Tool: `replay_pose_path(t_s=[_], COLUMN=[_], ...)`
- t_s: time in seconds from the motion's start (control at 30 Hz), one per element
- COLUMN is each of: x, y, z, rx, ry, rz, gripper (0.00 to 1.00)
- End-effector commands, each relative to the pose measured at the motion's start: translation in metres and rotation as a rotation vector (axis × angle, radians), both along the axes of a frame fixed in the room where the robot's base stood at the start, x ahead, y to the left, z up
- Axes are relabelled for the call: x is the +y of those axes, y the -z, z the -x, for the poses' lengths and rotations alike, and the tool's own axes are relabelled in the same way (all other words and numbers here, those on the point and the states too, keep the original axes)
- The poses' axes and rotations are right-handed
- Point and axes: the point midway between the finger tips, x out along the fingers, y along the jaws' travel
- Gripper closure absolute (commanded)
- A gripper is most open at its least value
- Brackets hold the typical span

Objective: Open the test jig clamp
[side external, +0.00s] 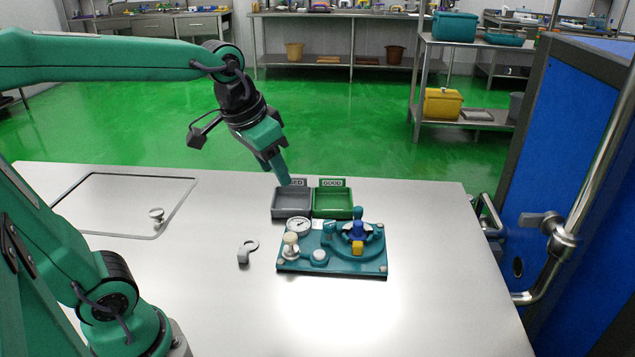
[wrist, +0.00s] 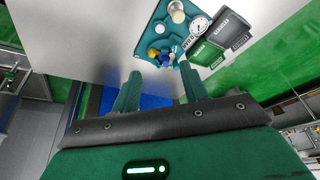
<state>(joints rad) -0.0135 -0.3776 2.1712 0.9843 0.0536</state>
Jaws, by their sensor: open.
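The test jig (side external: 340,262) is a teal plate on the table with a round dial gauge, a cream knob, and a clamp (side external: 357,232) with blue and yellow parts at its right side. It also shows in the wrist view (wrist: 157,30), with the clamp's blue and yellow parts (wrist: 157,54) beyond my fingertips. The pictures do not clearly show whether the clamp is open or shut. My gripper (side external: 283,178) is open and empty, above the table behind and left of the jig, apart from it. In the wrist view its two fingers (wrist: 160,82) stand wide apart.
A grey bin (side external: 291,215) and a green bin (side external: 346,205) labelled GOOD stand just behind the jig. A small grey hooked part (side external: 246,253) lies left of it. A small metal knob (side external: 157,215) sits at the table's left. A blue panel with pipes (side external: 575,130) borders the right.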

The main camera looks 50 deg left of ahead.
Motion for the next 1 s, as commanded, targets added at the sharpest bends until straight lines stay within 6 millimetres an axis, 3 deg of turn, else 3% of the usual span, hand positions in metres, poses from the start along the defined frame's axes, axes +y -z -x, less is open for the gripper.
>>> replay_pose_path(t_s=[0.47,0.77,1.0], x=[0.007,0.012,0.017], y=[0.01,0.037,0.071], z=[-0.099,-0.158,-0.202], rx=[0.128,0.209,0.271], ry=[0.038,0.063,0.083], rz=[-0.014,-0.017,-0.019], gripper=[0.56,0.56,0.56])
